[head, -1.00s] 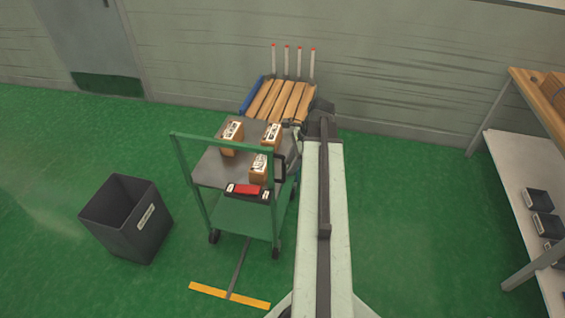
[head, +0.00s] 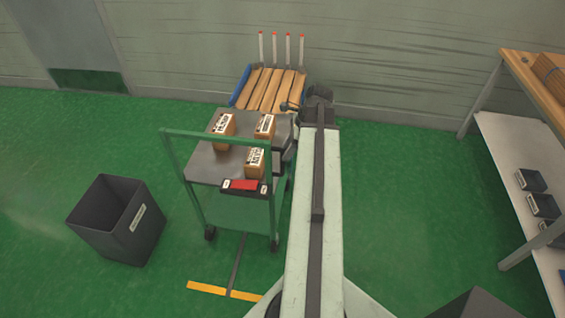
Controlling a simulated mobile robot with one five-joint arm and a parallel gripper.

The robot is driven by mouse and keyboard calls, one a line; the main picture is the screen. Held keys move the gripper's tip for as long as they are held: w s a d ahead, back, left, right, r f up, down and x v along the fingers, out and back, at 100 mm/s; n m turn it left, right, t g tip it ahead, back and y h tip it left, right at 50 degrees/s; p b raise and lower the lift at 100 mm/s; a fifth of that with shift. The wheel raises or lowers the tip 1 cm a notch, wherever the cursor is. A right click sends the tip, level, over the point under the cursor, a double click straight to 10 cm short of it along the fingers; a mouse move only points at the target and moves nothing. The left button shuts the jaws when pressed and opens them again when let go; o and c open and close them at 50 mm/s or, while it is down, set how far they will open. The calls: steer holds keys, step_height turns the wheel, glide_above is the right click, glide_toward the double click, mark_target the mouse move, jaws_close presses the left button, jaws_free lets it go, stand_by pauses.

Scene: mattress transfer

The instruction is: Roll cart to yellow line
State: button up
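The grey-topped cart (head: 205,165) with green frame stands left of my arm, its near wheels short of the yellow line (head: 207,288) on the floor. The line's right part runs behind my arm's base. A dark stripe (head: 237,262) meets it from the cart side. Several brown boxes, one of them this box (head: 223,130), sit on the cart top. A red-and-black item (head: 243,185) lies at its near edge. My gripper (head: 288,106) is at the far end of my arm, beside the cart's far right corner. Its fingers are too small and dark to read, and I cannot tell whether it touches the cart.
A dark open bin (head: 118,222) stands left of the cart. A pallet-like wooden rack (head: 270,90) with red-tipped posts is behind it by the wall. A shelf table (head: 530,165) stands right. A dark object (head: 480,305) shows at the bottom right.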

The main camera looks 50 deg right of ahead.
steer(key=b, duration=0.4)
glide_above(282, 172)
steer(key=f, duration=0.5)
steer(key=shift+w+d+f, duration=0.1)
steer(key=shift+w+d, duration=0.2)
steer(key=shift+d, duration=0.05)
jaws_close()
stand_by(0.5)
